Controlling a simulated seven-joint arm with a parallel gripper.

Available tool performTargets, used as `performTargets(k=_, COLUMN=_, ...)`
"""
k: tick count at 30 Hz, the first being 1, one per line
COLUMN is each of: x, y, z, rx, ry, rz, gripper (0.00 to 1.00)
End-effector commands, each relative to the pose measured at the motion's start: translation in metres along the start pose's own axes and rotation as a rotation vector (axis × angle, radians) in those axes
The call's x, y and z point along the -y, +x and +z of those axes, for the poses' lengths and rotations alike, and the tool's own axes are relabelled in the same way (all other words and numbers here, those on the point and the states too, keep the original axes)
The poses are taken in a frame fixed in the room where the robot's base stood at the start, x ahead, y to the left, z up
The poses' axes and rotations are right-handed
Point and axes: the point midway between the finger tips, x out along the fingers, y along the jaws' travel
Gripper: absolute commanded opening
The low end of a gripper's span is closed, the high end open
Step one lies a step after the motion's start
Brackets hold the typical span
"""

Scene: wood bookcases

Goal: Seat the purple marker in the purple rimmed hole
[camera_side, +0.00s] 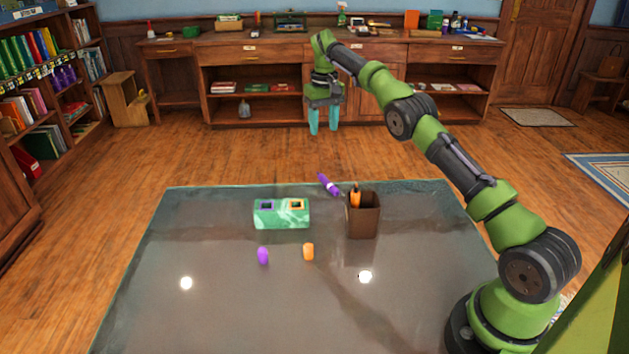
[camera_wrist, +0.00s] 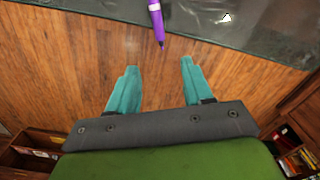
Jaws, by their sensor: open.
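The purple marker (camera_side: 328,184) slants up and left beside the rim of the brown cup (camera_side: 362,218), overlapping the table's far edge. I cannot tell whether it leans on the cup or lies behind it. In the wrist view the marker (camera_wrist: 156,18) shows at the top, its thin tip toward my gripper. The green marbled block (camera_side: 281,217) stands left of the cup; its purple rimmed hole (camera_side: 267,206) is on the left of the top. My gripper (camera_side: 323,128) is open and empty, pointing down, high above and beyond the table's far edge. It also shows in the wrist view (camera_wrist: 158,75).
An orange marker (camera_side: 356,196) stands in the cup. The grey table (camera_side: 200,320) is otherwise clear.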

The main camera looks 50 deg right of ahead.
Motion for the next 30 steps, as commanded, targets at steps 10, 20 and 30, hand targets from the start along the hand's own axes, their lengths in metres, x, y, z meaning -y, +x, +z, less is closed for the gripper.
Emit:
performTargets(k=10, x=0.002, y=0.057, z=0.001, rx=0.004, ry=0.001, rz=-0.001, gripper=0.50)
performTargets(k=20, x=0.001, y=0.105, z=0.000, rx=-0.001, ry=0.001, rz=-0.001, gripper=0.50)
performTargets(k=30, x=-0.001, y=0.145, z=0.000, rx=0.002, ry=0.002, rz=-0.002, gripper=0.50)
